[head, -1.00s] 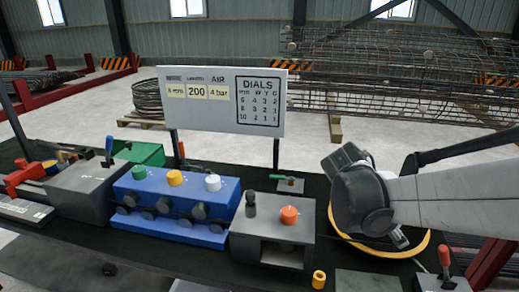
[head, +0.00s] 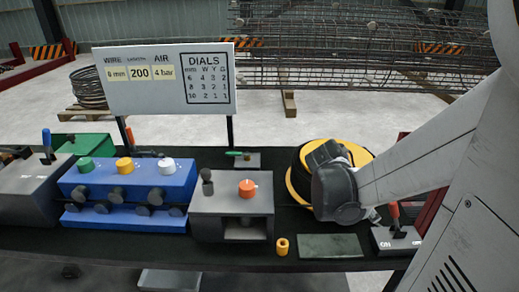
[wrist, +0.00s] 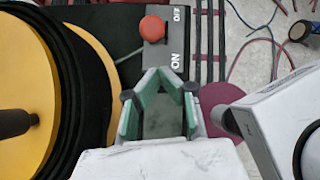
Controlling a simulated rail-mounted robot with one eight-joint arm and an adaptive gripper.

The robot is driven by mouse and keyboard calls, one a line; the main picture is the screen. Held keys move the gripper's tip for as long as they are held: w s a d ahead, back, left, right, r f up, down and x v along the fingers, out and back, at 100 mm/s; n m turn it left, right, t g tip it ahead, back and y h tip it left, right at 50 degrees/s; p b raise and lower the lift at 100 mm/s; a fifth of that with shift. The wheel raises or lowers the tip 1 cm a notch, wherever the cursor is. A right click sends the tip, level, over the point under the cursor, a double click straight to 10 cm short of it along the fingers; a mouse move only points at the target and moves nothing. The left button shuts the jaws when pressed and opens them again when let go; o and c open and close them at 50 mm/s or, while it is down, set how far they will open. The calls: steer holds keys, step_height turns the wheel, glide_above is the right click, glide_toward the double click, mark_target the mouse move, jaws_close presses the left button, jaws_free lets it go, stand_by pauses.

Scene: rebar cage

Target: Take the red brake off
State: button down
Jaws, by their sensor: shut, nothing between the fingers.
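The red-knobbed lever (head: 394,211) stands on a grey box (head: 384,240) at the right end of the bench. In the wrist view its round red knob (wrist: 152,28) is seen from above, beside the printed words ON and OFF. The knob lies nearer OFF than ON in that view, but its tilt is hard to tell. My gripper (wrist: 164,74) is shut and empty, with its green-padded fingers below the knob in the picture and apart from it. In the head view my gripper (head: 374,216) is mostly hidden by my wrist, just left of the lever.
A yellow-flanged spool of black wire (head: 300,180) stands close behind and left of my wrist. Left are a grey box with an orange knob (head: 247,188), a small yellow cylinder (head: 282,246), a dark green plate (head: 330,246) and a blue dial box (head: 130,190).

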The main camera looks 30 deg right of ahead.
steer(key=shift+s+d+r, duration=0.2)
steer(key=shift+d+r, duration=0.15)
steer(key=shift+d, duration=0.25)
steer(key=shift+s+d+r, duration=0.2)
steer(key=shift+d+r, duration=0.15)
steer(key=shift+d, duration=0.2)
